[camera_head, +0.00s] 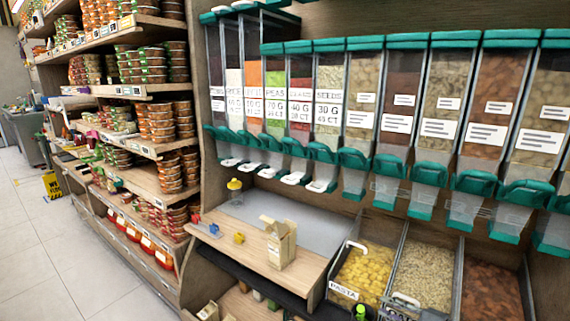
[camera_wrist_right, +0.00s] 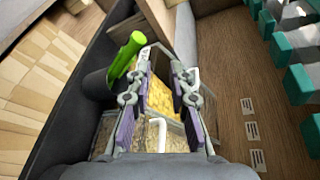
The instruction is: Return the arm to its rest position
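My right gripper (camera_wrist_right: 163,72) is open in the right wrist view, with its two purple-padded fingers apart and nothing between them. Yellow pasta in a clear bin (camera_wrist_right: 160,97) shows beyond and between the fingers. In the head view, part of what looks like the same gripper (camera_head: 402,303) shows at the bottom edge, in front of the bins. My left gripper is in neither view. Most of my right arm is out of the head view.
A green handle (camera_wrist_right: 126,57) stands in a dark holder beside the fingers. A paper bag (camera_head: 280,244) stands on the wooden counter (camera_head: 240,262). Food dispensers (camera_head: 380,110) line the wall. Bins of pasta (camera_head: 365,272) and grain (camera_head: 425,268) stand right.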

